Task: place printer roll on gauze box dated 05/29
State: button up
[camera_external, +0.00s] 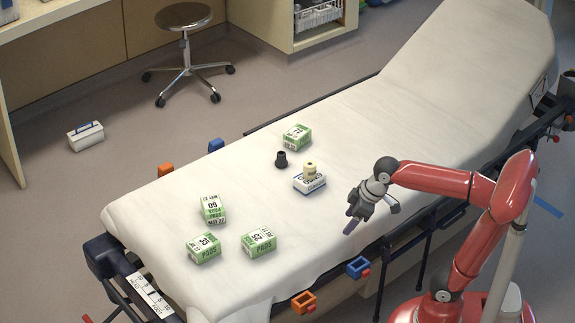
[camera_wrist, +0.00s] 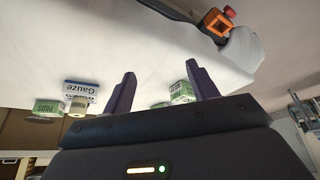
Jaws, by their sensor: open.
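A cream printer roll (camera_external: 310,169) stands upright on top of a white and blue gauze box (camera_external: 309,184) near the middle of the stretcher. In the wrist view the roll (camera_wrist: 78,108) and the gauze box (camera_wrist: 82,87) show at the left, upside down. The box's word "Gauze" is legible there, but I cannot read its date in either view. My gripper (camera_external: 352,217) is open and empty, to the right of the box and apart from it, over the stretcher's near side. Its two fingers (camera_wrist: 162,88) show spread in the wrist view.
A small black object (camera_external: 281,159) stands left of the roll. A green and white box (camera_external: 297,137) lies behind; several more, including one pads box (camera_external: 258,242), lie at the stretcher's left end. Blue (camera_external: 358,267) and orange (camera_external: 304,302) clips line the near rail. The sheet's right part is clear.

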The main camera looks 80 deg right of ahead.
jog(key=s+a+f, duration=0.6)
jog(key=s+f, duration=0.3)
jog(key=f, duration=0.1)
jog(key=shift+s+a+n+t+y, duration=0.3)
jog(key=shift+a, duration=0.05)
